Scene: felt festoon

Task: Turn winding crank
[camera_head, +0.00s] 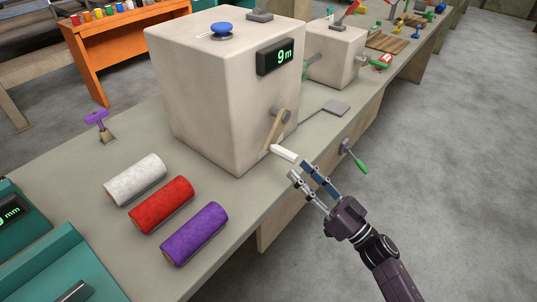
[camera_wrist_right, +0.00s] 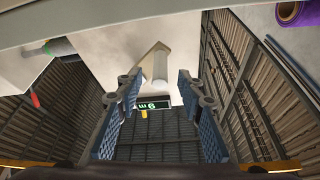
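The winding crank has a tan arm (camera_head: 274,132) on the side of a large cream box (camera_head: 205,105). Its white handle (camera_head: 285,154) sticks out at the lower end. My right gripper (camera_head: 300,171) is open, with its fingertips just off the free end of the handle. In the right wrist view the white handle (camera_wrist_right: 161,66) lies between the two blue-padded fingers (camera_wrist_right: 158,88), and neither finger visibly touches it. The box's display (camera_head: 280,57) reads 9 m. My left gripper is not in view.
White (camera_head: 134,180), red (camera_head: 161,204) and purple (camera_head: 194,234) rolls lie on the bench left of the crank. A green-handled lever (camera_head: 355,157) sticks out from the bench edge near my right gripper. A smaller cream box (camera_head: 336,58) stands behind. The floor at right is clear.

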